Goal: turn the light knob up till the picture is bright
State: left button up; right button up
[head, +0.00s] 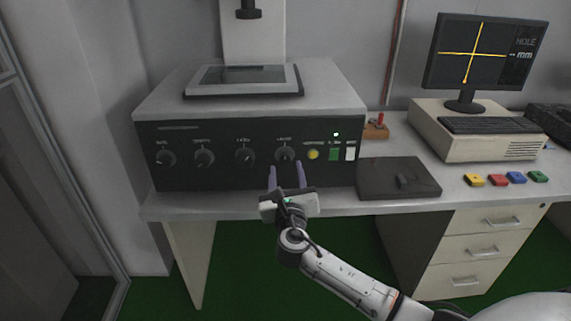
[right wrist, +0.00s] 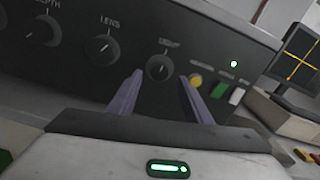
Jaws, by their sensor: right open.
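The light knob (head: 285,153) is the rightmost of the round black knobs on the dark front panel of the measuring machine. In the right wrist view the light knob (right wrist: 159,68) has a pale pointer line and a label above it. My right gripper (head: 287,168) is open, its two purple fingers pointing at the panel on either side of this knob. In the right wrist view the fingers (right wrist: 160,92) are apart, with the knob seen between them; I cannot tell whether they reach it. The monitor (head: 483,53) shows a yellow cross on a dark picture. My left gripper is not in view.
Other knobs, such as the lens knob (head: 244,155), sit to the left. A yellow button (head: 313,154), a green switch (head: 334,154) and a white switch (head: 350,151) are close on the right. A dark pad (head: 385,183) lies on the table (head: 450,190).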

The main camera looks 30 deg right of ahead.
aim_at(285, 161)
jog(key=shift+x, duration=2.25)
jog(key=shift+c, duration=0.6)
jog(key=c, duration=0.9)
jog(key=shift+c, duration=0.2)
